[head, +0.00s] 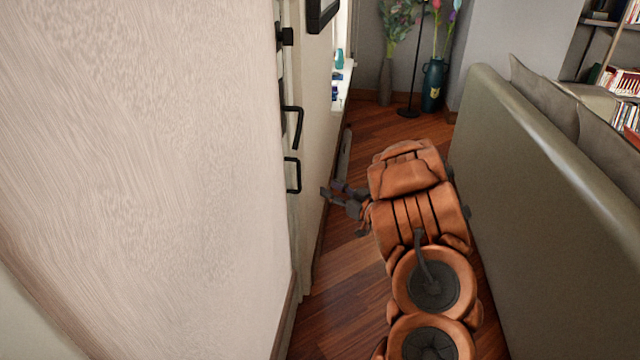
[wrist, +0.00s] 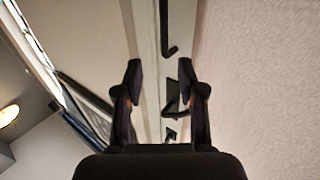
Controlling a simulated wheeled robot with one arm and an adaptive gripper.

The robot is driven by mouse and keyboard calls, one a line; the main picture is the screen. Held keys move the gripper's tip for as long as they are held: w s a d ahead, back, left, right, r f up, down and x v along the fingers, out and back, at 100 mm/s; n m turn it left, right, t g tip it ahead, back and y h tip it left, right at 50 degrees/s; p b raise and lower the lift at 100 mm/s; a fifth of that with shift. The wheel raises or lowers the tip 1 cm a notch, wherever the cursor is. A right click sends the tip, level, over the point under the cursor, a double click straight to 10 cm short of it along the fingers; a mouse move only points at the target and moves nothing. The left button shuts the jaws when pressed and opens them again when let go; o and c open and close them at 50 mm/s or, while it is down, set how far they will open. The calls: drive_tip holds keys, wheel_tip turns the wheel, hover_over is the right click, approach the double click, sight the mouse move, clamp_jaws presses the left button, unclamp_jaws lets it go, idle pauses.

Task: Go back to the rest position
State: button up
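My orange arm stretches forward along the floor passage in the head view. My gripper (head: 326,197) points left toward the wall with the black handles. In the wrist view my gripper (wrist: 159,80) has its two dark fingers apart, with nothing held between them. A black door handle (head: 293,127) and a lower black handle (head: 292,175) are left of the gripper in the head view, with a visible gap. The wrist view shows the upper handle (wrist: 166,40) beyond the fingertips and another black handle part between the fingers in the picture.
A pale textured wall (head: 150,170) fills the left side. A grey-green sofa back (head: 550,190) stands close on the right. The wooden floor (head: 335,290) between them is narrow. A tall vase (head: 386,82), a blue-green vase (head: 433,85) and a black stand (head: 408,112) are at the far end.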

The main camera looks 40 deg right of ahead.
wheel_tip(320, 180, up, 4)
drive_tip(key=d+m+g+h, duration=0.2)
drive_tip(key=g+h, duration=0.5)
drive_tip(key=h, duration=0.2)
drive_tip(key=s+a+g+y, duration=0.6)
drive_tip(key=s+a+g, duration=0.8)
drive_tip(key=s+a, duration=2.3)
wheel_tip(320, 180, up, 18)
drive_tip(key=d+t+p, duration=0.1)
drive_tip(key=d+p, duration=0.1)
drive_tip(key=p, duration=1.4)
drive_tip(key=shift+s+r, duration=0.15)
drive_tip(key=shift+s, duration=0.2)
